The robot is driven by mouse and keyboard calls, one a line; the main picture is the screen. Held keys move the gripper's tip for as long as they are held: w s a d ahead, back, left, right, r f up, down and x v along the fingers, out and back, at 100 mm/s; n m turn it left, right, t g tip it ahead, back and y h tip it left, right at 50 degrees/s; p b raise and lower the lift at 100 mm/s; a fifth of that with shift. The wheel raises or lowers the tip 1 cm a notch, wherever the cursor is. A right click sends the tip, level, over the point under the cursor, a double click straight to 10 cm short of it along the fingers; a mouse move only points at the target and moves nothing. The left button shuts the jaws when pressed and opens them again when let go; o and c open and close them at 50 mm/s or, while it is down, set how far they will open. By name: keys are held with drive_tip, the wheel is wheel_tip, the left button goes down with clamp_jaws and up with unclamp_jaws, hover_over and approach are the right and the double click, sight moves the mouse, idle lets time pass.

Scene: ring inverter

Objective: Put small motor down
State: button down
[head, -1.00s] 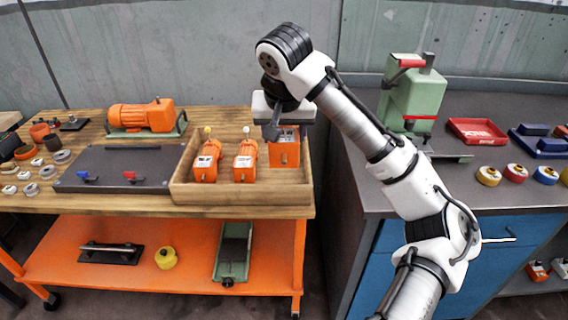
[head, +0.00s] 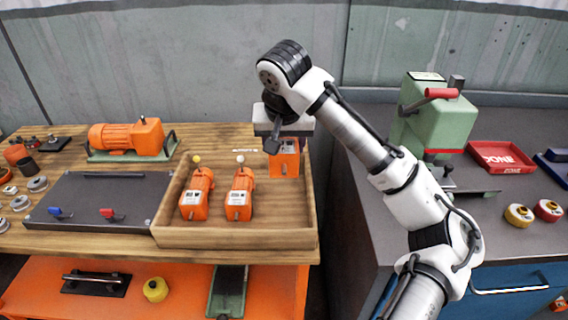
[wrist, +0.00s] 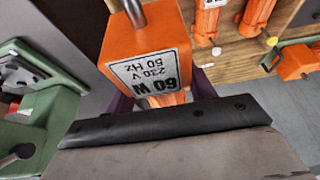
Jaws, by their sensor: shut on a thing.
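My gripper (head: 277,143) is shut on an orange small motor (head: 285,160) at the right end of the wooden tray (head: 235,238). In the wrist view the held small motor (wrist: 150,60) shows a white label reading "60 W, 230 V, 50 Hz" and a metal shaft. Whether it touches the tray floor I cannot tell. Two similar orange motors, one with a yellow knob (head: 196,198) and one with a white knob (head: 240,196), lie in the tray to the left.
A dark plate (head: 95,198) with blue and red clamps lies left of the tray. A large orange motor (head: 128,138) stands behind it on a green base. A green press (head: 435,118) and a red tray (head: 500,157) stand on the grey counter at right.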

wheel_tip(320, 180, down, 18)
drive_tip(key=shift+r+p, duration=0.2)
drive_tip(key=shift+p, duration=0.35)
drive_tip(key=shift+f, duration=0.2)
drive_tip(key=c, duration=0.5)
unclamp_jaws()
drive_tip(key=v, duration=1.2)
drive_tip(key=shift+s+r+b, duration=0.15)
drive_tip(key=shift+b, duration=0.2)
